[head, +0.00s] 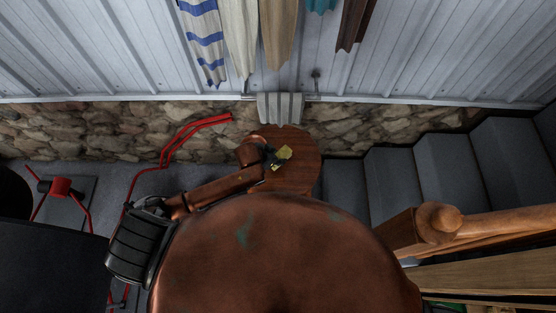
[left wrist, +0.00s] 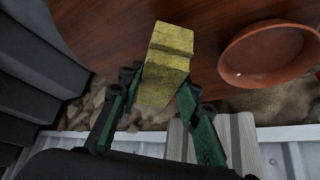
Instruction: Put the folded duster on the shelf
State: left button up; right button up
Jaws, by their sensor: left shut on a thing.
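The folded duster is a yellow block-like bundle (head: 283,155), held in my left gripper (head: 273,158) in the head view. In the left wrist view the duster (left wrist: 166,62) sits between the two dark green fingers of my left gripper (left wrist: 155,95), which are shut on it. Behind it is a dark reddish-brown wooden surface (head: 305,150) with a rounded edge, also in the left wrist view (left wrist: 110,30). I cannot tell whether this is the shelf, or whether the duster touches it. My right gripper is not in view.
A terracotta dish (left wrist: 268,52) stands on the wood beside the duster. Grey stairs (head: 430,170) and a wooden rail (head: 490,222) are at right. A red tubular frame (head: 165,150) is at left.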

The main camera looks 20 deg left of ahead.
pick_arm(q)
jog(key=shift+f, duration=1.55)
jog(key=shift+f, duration=0.1)
jog(key=o, duration=1)
